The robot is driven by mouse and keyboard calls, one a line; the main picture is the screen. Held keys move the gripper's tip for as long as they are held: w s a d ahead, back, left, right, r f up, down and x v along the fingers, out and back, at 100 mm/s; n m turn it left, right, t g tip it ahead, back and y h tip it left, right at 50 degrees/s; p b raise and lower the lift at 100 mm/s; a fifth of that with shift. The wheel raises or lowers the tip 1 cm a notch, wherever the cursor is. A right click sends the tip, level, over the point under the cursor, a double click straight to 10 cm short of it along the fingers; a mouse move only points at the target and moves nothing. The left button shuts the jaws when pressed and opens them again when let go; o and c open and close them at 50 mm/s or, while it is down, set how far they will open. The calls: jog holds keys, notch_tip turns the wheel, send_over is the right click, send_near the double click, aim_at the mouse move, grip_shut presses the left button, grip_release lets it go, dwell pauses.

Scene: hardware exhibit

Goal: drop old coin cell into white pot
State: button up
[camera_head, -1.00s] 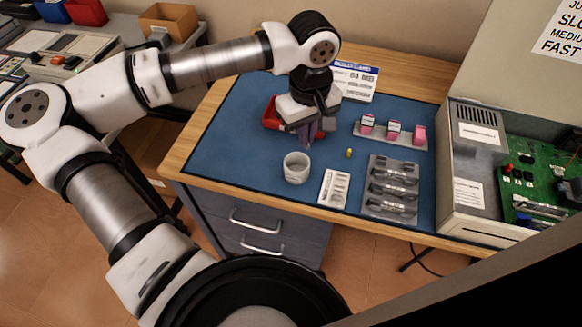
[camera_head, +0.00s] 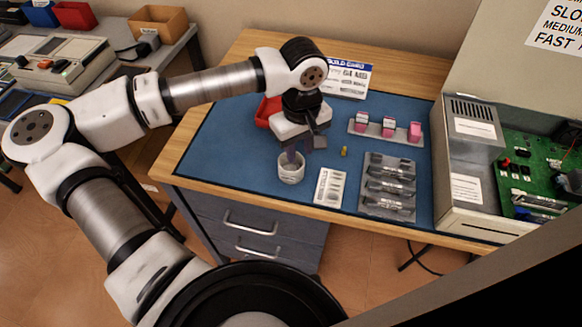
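The white pot (camera_head: 291,173) stands upright on the blue mat near the front edge of the wooden bench. The gap between the fingers and anything held there are too small to make out. I cannot pick out the old coin cell in this view; it may be hidden between the fingers or inside the pot.
A red bin (camera_head: 268,112) sits behind my gripper. A white tray (camera_head: 330,187), a grey tool tray (camera_head: 388,186) and a rack with pink blocks (camera_head: 386,129) lie to the right, with a small yellow item (camera_head: 344,151). An open case with a green board (camera_head: 535,165) stands far right.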

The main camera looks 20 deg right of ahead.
notch_tip(320, 180, up, 14)
jog(key=b, duration=0.2)
dwell(0.5)
jog(key=shift+f, duration=0.1)
